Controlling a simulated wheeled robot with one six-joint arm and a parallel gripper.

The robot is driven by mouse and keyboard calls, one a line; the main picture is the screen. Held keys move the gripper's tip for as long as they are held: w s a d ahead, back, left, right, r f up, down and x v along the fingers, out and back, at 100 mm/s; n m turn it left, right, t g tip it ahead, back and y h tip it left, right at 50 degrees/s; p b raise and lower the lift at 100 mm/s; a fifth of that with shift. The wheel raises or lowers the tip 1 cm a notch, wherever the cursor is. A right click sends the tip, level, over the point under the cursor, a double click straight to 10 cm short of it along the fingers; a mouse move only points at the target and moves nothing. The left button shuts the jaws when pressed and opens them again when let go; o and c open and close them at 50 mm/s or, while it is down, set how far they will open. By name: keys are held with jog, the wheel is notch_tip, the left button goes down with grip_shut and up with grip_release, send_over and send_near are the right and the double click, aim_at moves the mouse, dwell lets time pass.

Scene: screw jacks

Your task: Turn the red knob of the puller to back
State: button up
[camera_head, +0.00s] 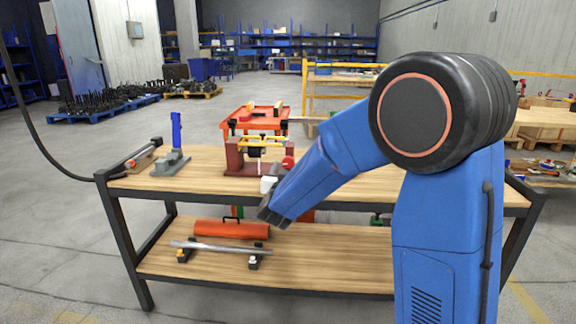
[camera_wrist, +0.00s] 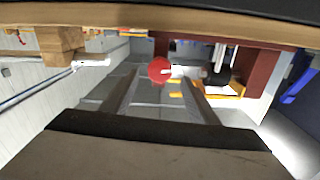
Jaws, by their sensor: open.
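The red knob (camera_head: 288,162) sits at the right side of the puller (camera_head: 233,158), a dark red frame with yellow bars on the table. In the wrist view the red knob (camera_wrist: 160,70) shows as a round disc with a small pale mark, between the tips of my two fingers. My gripper (camera_wrist: 158,82) is open and empty, one finger on each side of the knob in that picture. I cannot tell whether either finger touches it. The puller's dark red posts (camera_wrist: 262,66) show behind. In the head view my arm hides part of the table right of the knob.
An orange-red frame (camera_head: 232,124) stands behind the puller. A grey stand with a blue upright (camera_head: 176,131) is at the table's left. The lower shelf holds an orange cylinder (camera_head: 230,229) and a metal bar (camera_head: 220,247). The front tabletop is mostly clear.

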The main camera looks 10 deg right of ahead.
aim_at(288, 162)
jog(key=shift+x, duration=2.1)
jog(key=c, duration=1)
